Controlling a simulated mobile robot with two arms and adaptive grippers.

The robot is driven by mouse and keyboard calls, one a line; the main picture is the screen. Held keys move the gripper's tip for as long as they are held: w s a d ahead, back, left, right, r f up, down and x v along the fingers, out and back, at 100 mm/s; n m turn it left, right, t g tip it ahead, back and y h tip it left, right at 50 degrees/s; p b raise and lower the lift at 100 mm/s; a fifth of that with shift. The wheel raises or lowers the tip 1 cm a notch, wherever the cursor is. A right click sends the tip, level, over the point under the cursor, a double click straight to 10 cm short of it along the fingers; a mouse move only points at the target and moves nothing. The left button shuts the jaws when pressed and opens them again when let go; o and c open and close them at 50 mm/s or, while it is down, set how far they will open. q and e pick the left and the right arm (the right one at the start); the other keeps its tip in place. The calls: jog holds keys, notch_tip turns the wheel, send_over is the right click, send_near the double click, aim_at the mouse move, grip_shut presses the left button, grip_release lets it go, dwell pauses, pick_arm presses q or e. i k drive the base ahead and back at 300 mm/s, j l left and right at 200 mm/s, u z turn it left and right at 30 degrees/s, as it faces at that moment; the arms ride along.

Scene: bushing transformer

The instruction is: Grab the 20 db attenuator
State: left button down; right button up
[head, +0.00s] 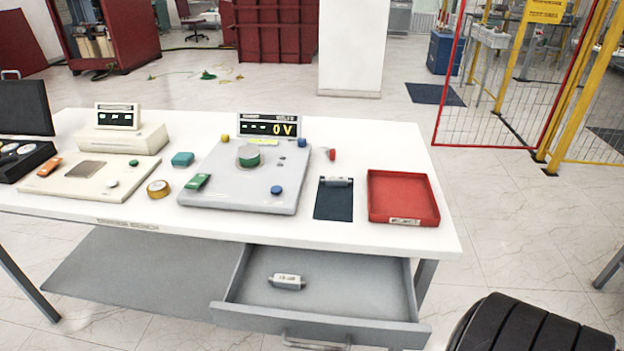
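A small silver-white cylindrical part with a label (287,281) lies in the open grey drawer (370,292) under the table. A similar small silver part (336,182) lies at the top edge of a dark blue mat (333,205) on the table. Either could be an attenuator; the labels are too small to read, so I cannot tell which is 20 dB. Neither of my grippers is in view. A black ribbed part at the lower right seems to be part of my own arm, with no fingers showing.
The white table (400,155) carries a grey test panel (240,175) reading 0 V, a red tray (403,198), a tape roll (158,188) and a beige instrument (122,138). The drawer juts out from the table front. A red-framed mesh fence (490,110) stands at right.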

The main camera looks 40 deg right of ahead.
aim_at(330, 181)
jog(key=k+l+u, duration=0.35)
jog(key=k+l, duration=0.3)
jog(key=l, duration=0.45)
jog(key=k+l+u, duration=0.35)
jog(key=k+l, duration=0.45)
jog(key=l, duration=0.1)
